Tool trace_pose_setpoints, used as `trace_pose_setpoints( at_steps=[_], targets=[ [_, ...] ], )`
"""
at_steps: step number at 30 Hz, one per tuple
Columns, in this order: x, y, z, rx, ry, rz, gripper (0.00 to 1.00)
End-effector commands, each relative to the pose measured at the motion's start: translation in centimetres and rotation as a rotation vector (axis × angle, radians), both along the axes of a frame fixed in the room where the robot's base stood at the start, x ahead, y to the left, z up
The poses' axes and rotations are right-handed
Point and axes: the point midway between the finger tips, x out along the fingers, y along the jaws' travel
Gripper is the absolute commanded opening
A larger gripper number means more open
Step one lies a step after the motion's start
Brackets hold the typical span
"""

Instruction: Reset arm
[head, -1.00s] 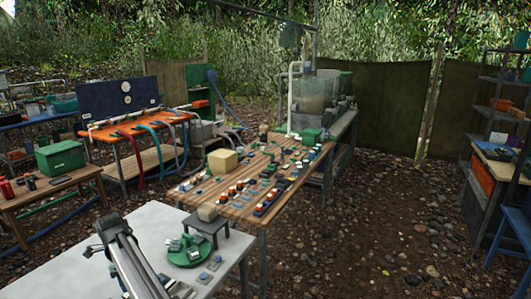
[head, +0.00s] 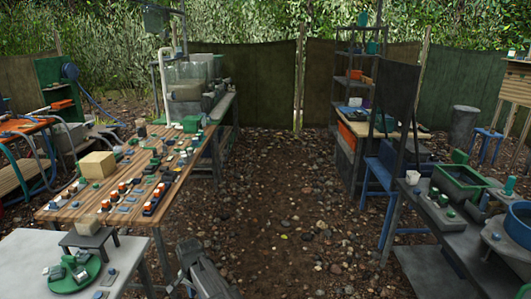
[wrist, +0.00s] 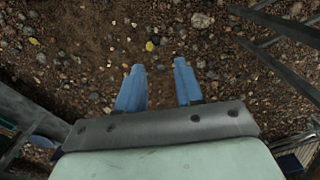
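My gripper (wrist: 158,80) shows in the wrist view with two blue fingers apart and nothing between them. It is open, above brown stony ground. In the head view my arm reaches up from the bottom edge, right of the white table; the fingers cannot be made out there. The task names no other object.
A white table (head: 35,258) with a green round tray (head: 75,272) is at lower left. A wooden table (head: 120,180) with many small parts stands behind it. Dark benches (head: 450,265) and a blue chair (head: 385,180) stand on the right. The stony ground (head: 275,220) between is open.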

Motion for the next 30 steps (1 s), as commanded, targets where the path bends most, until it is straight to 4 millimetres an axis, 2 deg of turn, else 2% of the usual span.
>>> trace_pose_setpoints(
  at_steps=[1,3,11,18,24,30],
  targets=[
    [0.0,-2.9,-0.6,-0.002,0.002,0.009,0.36],
    [0.4,-6.3,-1.3,-0.001,0.0,0.035,0.36],
    [0.2,-18.0,-3.9,-0.001,0.0,0.13,0.36],
    [-1.9,-28.0,-5.8,-0.002,-0.001,0.219,0.36],
    [-4.5,-34.9,-6.9,-0.002,-0.001,0.289,0.36],
    [-6.7,-39.2,-7.6,-0.003,-0.003,0.34,0.36]
  ],
)
